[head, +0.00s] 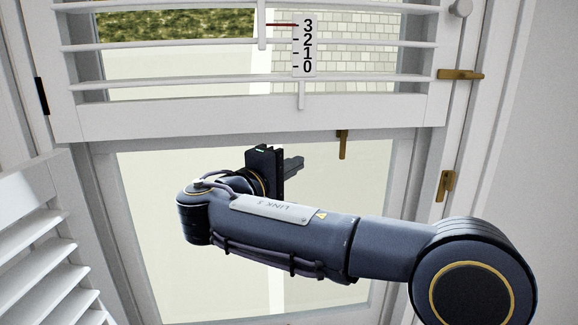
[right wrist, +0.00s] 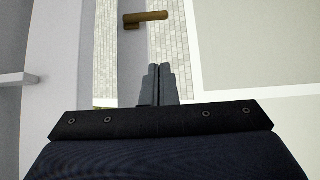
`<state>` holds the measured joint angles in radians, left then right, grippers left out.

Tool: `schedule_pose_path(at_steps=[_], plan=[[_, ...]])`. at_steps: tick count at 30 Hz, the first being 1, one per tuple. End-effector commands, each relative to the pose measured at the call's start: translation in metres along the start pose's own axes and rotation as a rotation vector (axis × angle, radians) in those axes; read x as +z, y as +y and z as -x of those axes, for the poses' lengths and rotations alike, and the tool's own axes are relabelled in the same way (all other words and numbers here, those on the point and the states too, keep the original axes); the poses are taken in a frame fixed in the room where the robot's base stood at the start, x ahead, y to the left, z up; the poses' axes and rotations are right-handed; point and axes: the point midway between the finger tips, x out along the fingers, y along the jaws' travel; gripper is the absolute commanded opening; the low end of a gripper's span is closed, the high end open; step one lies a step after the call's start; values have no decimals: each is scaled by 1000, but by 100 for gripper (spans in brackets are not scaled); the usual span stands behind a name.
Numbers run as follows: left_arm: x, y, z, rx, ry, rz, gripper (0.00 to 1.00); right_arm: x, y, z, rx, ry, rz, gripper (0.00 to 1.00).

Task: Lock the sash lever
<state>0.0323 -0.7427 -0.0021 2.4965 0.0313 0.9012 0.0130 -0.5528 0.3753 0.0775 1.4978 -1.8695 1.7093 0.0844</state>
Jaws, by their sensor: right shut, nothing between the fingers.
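Several brass fittings show on the window in the head view. A brass lever (head: 343,144) hangs down at the bottom rail of the shutter panel. A brass handle (head: 445,185) sits on the right frame, and a horizontal brass latch (head: 460,74) is above it. I cannot tell which one is the sash lever. My right gripper (head: 294,164) is left of the hanging lever in the picture, apart from it and empty. In the right wrist view its fingers (right wrist: 160,84) are shut together, and a brass lever (right wrist: 146,18) lies above their tips. My left gripper is out of view.
A white louvred shutter panel (head: 245,122) with a numbered scale (head: 304,45) crosses the top of the window. Another louvred shutter (head: 35,215) stands at the lower left. A pale wall (head: 545,150) is at the right. Open space shows around my right gripper.

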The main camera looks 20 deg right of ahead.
Motion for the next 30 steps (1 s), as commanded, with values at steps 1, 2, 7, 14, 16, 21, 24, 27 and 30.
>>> schedule_pose_path(at_steps=[1,2,7,14,16,21,24,27,30], plan=[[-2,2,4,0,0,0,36,2,2,-13,-1,-6,1,0],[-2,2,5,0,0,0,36,2,2,-20,0,-7,0,0],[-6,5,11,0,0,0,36,1,2,-56,-1,-5,-1,0],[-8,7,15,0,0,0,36,23,2,-79,1,-2,-2,0],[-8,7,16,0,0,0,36,26,2,-82,1,-1,-2,0],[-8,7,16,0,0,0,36,29,1,-85,0,1,-2,0],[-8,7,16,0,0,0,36,29,0,-85,0,1,-2,0],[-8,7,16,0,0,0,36,29,0,-85,0,1,-2,0],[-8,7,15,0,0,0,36,29,0,-85,1,1,-1,0]])
